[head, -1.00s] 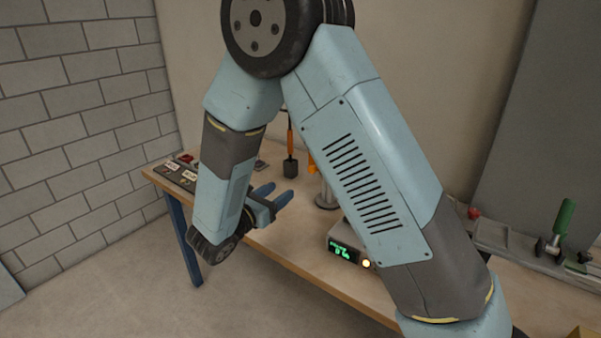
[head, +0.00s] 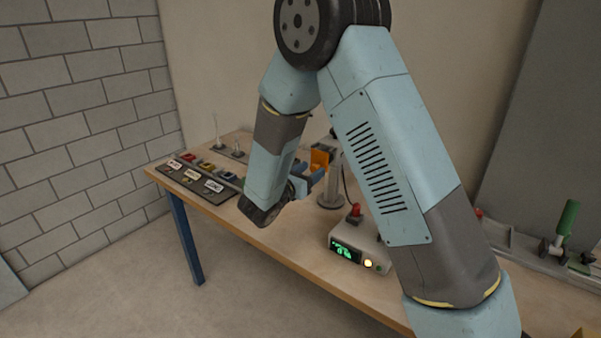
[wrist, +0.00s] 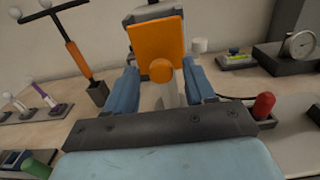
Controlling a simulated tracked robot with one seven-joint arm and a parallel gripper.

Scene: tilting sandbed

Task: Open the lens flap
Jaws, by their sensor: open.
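The orange flap with a round orange knob (wrist: 161,70) stands in front of a grey housing in the wrist view, at the upper middle. I take this orange plate to be the lens flap. Part of it also shows in the head view (head: 320,158), just beyond my gripper. My gripper (wrist: 160,86) is open, with one blue finger on each side of the knob. Whether either finger touches the knob cannot be told. In the head view my gripper (head: 312,180) is partly hidden by my own wrist.
A grey box with a green display (head: 346,252) and a red knob (head: 355,212) stand right of my gripper. Labelled switch panels (head: 197,180) lie at the table's left.

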